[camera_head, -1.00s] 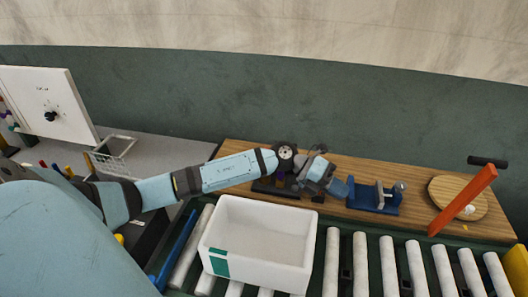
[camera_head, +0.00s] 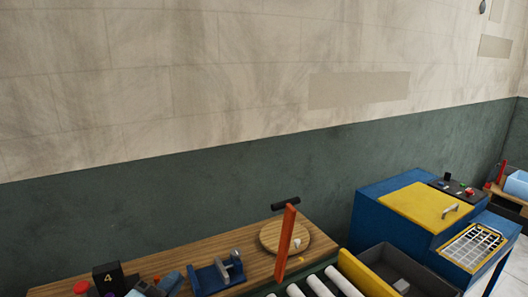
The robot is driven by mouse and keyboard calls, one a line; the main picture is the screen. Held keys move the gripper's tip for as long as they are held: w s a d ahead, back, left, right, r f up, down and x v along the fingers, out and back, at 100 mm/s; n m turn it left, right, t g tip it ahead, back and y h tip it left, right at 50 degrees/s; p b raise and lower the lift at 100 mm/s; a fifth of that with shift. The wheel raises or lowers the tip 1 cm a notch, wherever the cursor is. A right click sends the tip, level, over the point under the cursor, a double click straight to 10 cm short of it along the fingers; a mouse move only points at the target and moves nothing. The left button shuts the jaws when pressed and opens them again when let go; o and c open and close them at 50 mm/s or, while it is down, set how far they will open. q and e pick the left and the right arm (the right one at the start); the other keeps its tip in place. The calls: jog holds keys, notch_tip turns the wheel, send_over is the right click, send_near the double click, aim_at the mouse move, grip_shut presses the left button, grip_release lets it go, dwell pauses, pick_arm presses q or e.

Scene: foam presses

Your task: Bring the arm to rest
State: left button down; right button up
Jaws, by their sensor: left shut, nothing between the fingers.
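My right gripper is out of view.
White rollers (camera_head: 318,286) run in front. A blue machine with yellow lid (camera_head: 425,207) stands right.

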pick_arm(q)
jog(key=s+a+f+n+g+y, duration=0.2)
jog(key=s+f+n+g+y, duration=0.1)
jog(key=s+f+n+y, duration=0.1)
jog(key=s+a+f+n+g+y, duration=0.3)
jog(key=s+f+n+y, duration=0.1)
jog(key=s+n, duration=0.3)
jog(key=s+a+f+n+g+y, duration=0.2)
jog(key=s+f+n+g+y, duration=0.1)
jog(key=s, duration=0.4)
jog(key=shift+s+a+f+n+y, duration=0.15)
jog(key=shift+a+f+n+y, duration=0.1)
jog(key=shift+f+n, duration=0.4)
jog(key=shift+s+a+f+n+y, duration=0.15)
jog(key=shift+f+n+y, duration=0.1)
jog(key=shift+f+n, duration=0.4)
jog(key=s+d+f+n+g+h, duration=0.15)
jog(key=s+g, duration=0.35)
jog(key=s, duration=0.5)
jog(key=w+d+f+t+h, duration=0.1)
jog(key=w+d+f+t, duration=0.2)
jog(key=f, duration=0.4)
jog(key=w+d+f+m+t+h, duration=0.1)
jog(key=w+d+f+t, duration=0.2)
jog(key=f, duration=0.4)
jog(key=shift+t+h, duration=0.35)
jog(key=shift+t, duration=0.25)
jog(key=shift+a+m, duration=0.1)
jog(key=shift+m, duration=0.15)
